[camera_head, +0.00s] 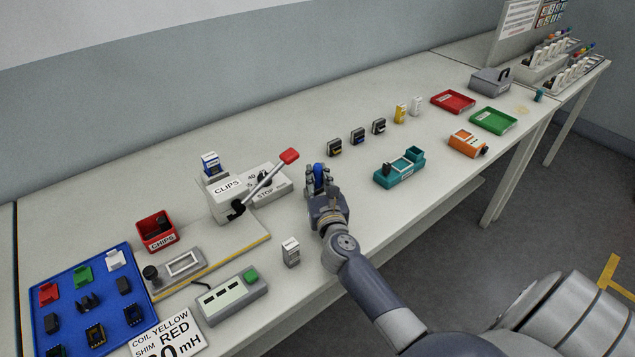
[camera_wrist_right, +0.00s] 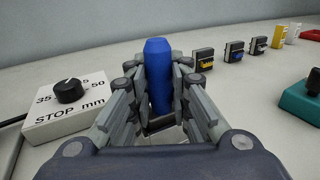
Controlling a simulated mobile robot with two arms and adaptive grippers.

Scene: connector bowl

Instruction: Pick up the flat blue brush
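In the right wrist view the blue piece (camera_wrist_right: 158,72) stands between the two fingers (camera_wrist_right: 164,75), close to both. I cannot tell whether they press on it or whether its lower end touches the table. The fingers hide its sides and lower part. My left gripper is not in view.
A grey clip press (camera_head: 226,205) with a red-tipped lever and a STOP dial box (camera_wrist_right: 67,117) stand left of the gripper. Small connectors (camera_head: 358,136) line the table behind and right. A teal fixture (camera_head: 399,168) stands to the right. Table between is clear.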

